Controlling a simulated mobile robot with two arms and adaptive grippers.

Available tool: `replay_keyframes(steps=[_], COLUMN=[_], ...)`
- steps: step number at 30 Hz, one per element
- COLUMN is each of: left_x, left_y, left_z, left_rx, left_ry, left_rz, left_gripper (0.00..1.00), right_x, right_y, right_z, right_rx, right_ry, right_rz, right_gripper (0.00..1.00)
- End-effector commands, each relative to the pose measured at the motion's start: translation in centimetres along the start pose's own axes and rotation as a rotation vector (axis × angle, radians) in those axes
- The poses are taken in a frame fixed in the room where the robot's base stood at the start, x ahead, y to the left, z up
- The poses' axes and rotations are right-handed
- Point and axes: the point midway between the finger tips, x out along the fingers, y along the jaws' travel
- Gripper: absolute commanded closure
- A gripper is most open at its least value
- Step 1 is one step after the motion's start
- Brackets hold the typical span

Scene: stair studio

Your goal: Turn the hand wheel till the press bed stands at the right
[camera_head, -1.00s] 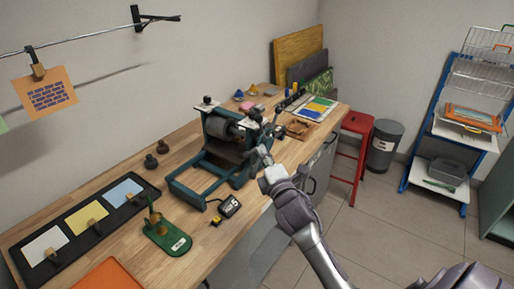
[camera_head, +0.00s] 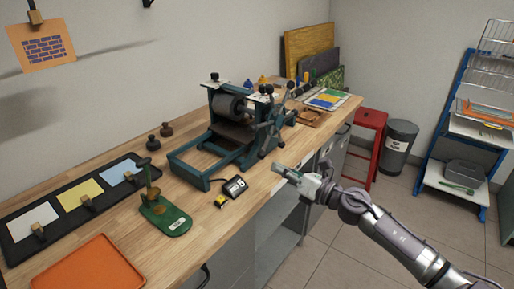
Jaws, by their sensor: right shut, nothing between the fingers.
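The green press stands on the wooden bench, with its dark roller (camera_head: 229,104) between two side frames. Its hand wheel (camera_head: 268,128), with dark spokes and round knobs, is on the side facing me. The dark press bed (camera_head: 234,131) shows under the roller; the left part of the press frame (camera_head: 203,166) is open and bare. The bed's far right end is hidden behind the wheel and side frame. My right gripper (camera_head: 279,170) is shut and empty, in front of the bench edge, below the wheel and apart from it. My left gripper is out of view.
A small black device (camera_head: 235,186), a yellow item (camera_head: 221,201) and a green stand (camera_head: 165,213) lie on the bench before the press. A black tray of cards (camera_head: 109,196) and an orange tray (camera_head: 88,268) are left. A red stool (camera_head: 367,140) stands right.

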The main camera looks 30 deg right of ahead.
Motion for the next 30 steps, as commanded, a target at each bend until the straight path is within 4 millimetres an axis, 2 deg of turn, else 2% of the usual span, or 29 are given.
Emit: replay_keyframes(steps=[3,14,16,21,30], left_x=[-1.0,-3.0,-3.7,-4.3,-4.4], left_y=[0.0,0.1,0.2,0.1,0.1], left_z=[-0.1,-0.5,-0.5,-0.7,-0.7], left_rx=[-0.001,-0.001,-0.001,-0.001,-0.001], left_ry=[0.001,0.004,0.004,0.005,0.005], left_rz=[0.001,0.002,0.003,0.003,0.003], left_gripper=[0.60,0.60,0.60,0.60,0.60], right_x=[2.1,9.3,9.3,9.7,9.8], right_y=[0.3,0.3,0.3,0.2,0.1], right_z=[0.6,0.8,2.2,3.7,4.1], right_rx=[0.000,0.002,-0.001,0.001,0.002], right_ry=[-0.006,-0.008,-0.006,-0.004,-0.005], right_rz=[0.001,0.000,-0.001,-0.001,-0.001], right_gripper=[1.00,1.00,1.00,1.00,1.00])
